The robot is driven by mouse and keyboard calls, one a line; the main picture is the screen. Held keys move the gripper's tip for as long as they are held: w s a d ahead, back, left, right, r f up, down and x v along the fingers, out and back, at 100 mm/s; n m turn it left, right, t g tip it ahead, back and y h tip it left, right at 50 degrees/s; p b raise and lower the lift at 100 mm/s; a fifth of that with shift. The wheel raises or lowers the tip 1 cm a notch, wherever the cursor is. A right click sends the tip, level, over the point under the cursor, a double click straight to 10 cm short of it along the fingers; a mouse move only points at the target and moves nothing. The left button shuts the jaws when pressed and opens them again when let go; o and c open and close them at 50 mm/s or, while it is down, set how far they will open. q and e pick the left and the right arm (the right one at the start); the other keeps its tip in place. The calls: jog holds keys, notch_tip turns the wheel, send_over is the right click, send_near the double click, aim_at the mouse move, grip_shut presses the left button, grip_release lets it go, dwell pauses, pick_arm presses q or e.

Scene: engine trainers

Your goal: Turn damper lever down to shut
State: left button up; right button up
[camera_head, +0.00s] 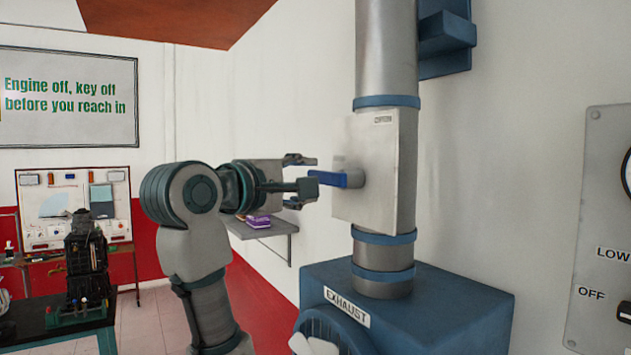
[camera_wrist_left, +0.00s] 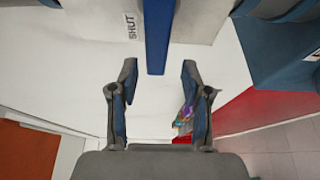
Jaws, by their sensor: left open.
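The blue damper lever (camera_head: 338,179) sticks out to the left from a pale plate (camera_head: 380,210) on the grey exhaust pipe (camera_head: 386,45). It lies about level in the head view. My left gripper (camera_head: 304,181) is open at the lever's free end. In the left wrist view the lever (camera_wrist_left: 157,35) comes in from the top, and its end sits about between the fingertips of my left gripper (camera_wrist_left: 159,72), with gaps on both sides. A SHUT label (camera_wrist_left: 131,27) shows beside the lever there. My right gripper is not in view.
A blue box marked EXHAUST (camera_head: 430,300) stands below the pipe. A grey control panel (camera_head: 595,190) is at the right. A small wall shelf (camera_head: 270,231) with purple items is behind my left gripper. A dark bench (camera_head: 50,335) is at the lower left.

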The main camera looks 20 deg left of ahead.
pick_arm(q)
jog(key=s, duration=0.8)
jog(key=shift+a, duration=0.45)
jog(key=shift+s+a+r, duration=0.1)
jog(key=shift+s+a, duration=0.05)
jog(key=shift+a, duration=0.1)
